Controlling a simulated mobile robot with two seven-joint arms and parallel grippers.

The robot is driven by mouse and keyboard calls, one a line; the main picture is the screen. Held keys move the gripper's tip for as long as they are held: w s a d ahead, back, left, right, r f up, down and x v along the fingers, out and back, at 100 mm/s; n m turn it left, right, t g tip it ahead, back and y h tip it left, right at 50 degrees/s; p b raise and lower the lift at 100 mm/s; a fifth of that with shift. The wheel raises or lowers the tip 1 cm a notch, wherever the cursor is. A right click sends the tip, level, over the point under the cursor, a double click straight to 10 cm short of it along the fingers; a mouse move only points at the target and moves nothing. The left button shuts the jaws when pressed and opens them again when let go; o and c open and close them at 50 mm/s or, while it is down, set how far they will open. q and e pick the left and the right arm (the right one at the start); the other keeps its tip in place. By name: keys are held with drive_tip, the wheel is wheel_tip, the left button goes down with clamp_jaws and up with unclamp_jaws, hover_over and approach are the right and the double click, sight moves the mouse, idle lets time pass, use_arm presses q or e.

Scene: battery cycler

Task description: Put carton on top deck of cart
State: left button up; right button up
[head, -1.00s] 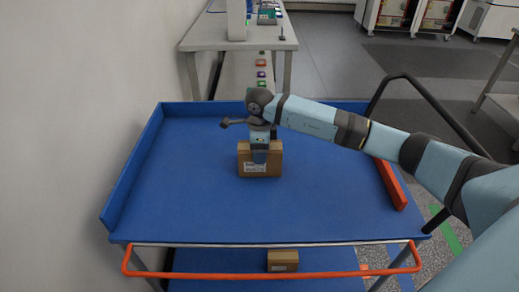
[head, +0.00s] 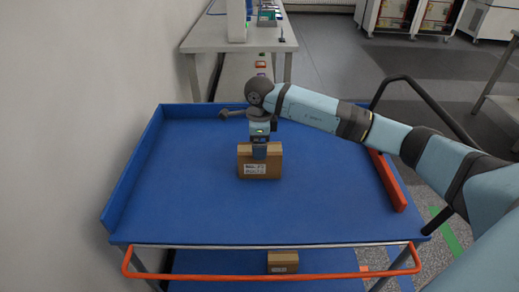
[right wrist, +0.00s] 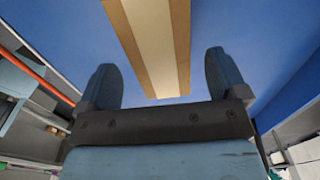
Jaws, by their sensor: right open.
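A brown carton (head: 260,171) with a white label stands on the blue top deck (head: 190,205) of the cart, near its middle. My right gripper (head: 260,151) is at the carton's top edge in the head view. In the right wrist view the two fingers of my right gripper (right wrist: 163,80) are apart, with the carton (right wrist: 150,35) and its pale tape strip between and beyond them. Both fingers look clear of the carton's sides there. My left gripper is in neither view.
A second small carton (head: 283,262) sits on the lower deck (head: 220,262). An orange-red bar (head: 388,180) lies along the deck's right side. An orange rail (head: 270,275) crosses the cart's front. A wall is at left, and a grey bench (head: 210,35) stands behind. The deck around the carton is clear.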

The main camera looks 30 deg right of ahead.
wheel_tip(320, 180, up, 9)
drive_tip(key=shift+f, duration=0.15)
idle(0.5)
